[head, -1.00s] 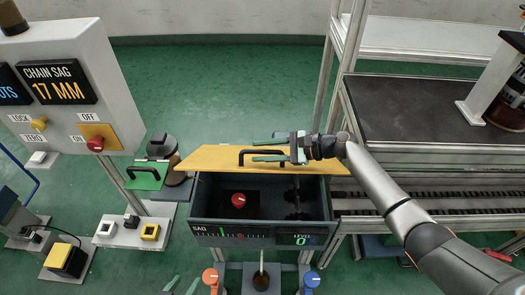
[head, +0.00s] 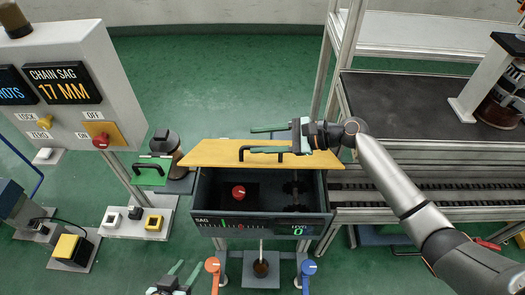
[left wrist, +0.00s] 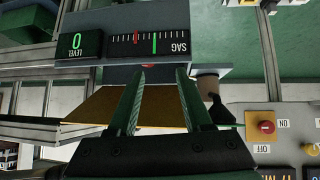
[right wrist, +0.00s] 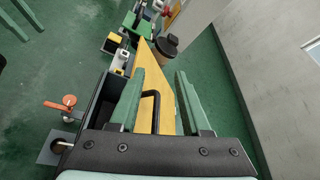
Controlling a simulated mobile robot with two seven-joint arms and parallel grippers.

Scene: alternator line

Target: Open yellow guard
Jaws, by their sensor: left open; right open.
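The yellow guard (head: 215,153) is a flat panel at the back of an open-topped dark box (head: 212,200), with the box's inside showing in front of it. A black handle (head: 244,151) stands on the guard. My right gripper (head: 268,140) is open at the handle, one finger on the far side and one near it. In the right wrist view the handle (right wrist: 156,112) shows between the open fingers; contact cannot be told. My left gripper (head: 186,269) is open and empty at the bottom, in front of the box. The guard also shows in the left wrist view (left wrist: 95,107).
Inside the box is a red knob (head: 239,192). Orange (head: 212,265) and blue (head: 309,267) levers stand in front. A control panel (head: 75,60) is at left, with a green handled plate (head: 150,170) beside the guard. A conveyor (head: 410,110) is at right.

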